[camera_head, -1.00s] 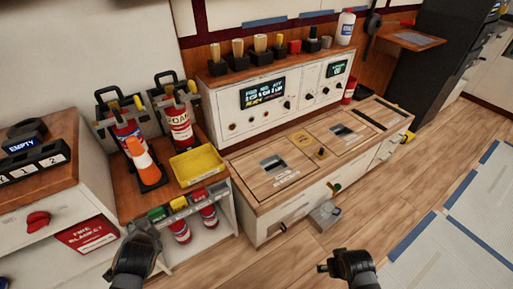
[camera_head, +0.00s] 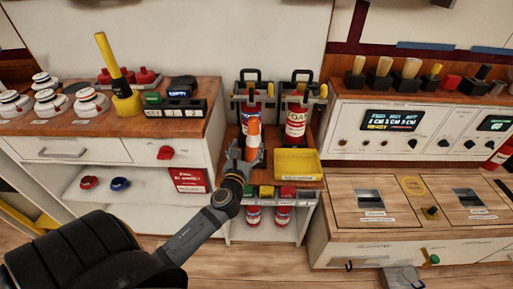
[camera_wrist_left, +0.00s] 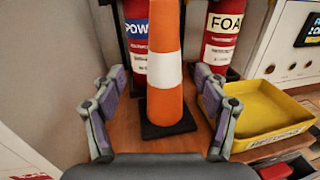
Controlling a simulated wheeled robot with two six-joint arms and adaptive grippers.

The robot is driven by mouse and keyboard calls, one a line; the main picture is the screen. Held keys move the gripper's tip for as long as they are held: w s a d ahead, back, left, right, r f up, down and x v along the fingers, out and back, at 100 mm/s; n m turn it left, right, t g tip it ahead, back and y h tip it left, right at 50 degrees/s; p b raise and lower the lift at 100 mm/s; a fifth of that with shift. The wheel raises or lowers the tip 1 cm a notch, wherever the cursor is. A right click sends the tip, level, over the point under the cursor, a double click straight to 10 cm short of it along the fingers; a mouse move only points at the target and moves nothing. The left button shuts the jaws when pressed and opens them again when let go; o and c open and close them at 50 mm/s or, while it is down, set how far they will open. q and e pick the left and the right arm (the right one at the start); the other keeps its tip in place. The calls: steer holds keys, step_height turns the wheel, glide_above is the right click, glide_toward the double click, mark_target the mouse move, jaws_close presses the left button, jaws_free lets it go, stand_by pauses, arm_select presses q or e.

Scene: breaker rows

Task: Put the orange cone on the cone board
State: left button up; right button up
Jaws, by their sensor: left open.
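The orange cone (camera_head: 253,136) with a white band stands upright on its black square base, on a low wooden shelf top. It shows large in the left wrist view (camera_wrist_left: 165,105). My left gripper (camera_head: 244,153) is at the cone, overlapping its lower part in the head view. In the left wrist view its open fingers (camera_wrist_left: 160,92) stand on either side of the cone, with gaps visible at both sides. I cannot make out a cone board in these frames.
Two red extinguishers (camera_head: 296,124) stand close behind the cone. A yellow tray (camera_head: 298,163) sits just right of it. A wooden-topped cabinet (camera_head: 110,130) with white caps and a yellow-handled tool is at the left. A control panel (camera_head: 400,128) rises at the right.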

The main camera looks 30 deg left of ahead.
mark_target(252, 140)
arm_select(q)
steer(key=shift+x, duration=1.25)
steer(key=w, duration=0.3)
steer(key=w+a+f+b, duration=0.1)
steer(key=shift+w, duration=0.25)
steer(key=shift+r, duration=0.1)
jaws_close()
arm_select(e)
steer(key=shift+w+a+r, duration=0.3)
steer(key=shift+w+r, duration=0.55)
steer(key=shift+r, duration=0.05)
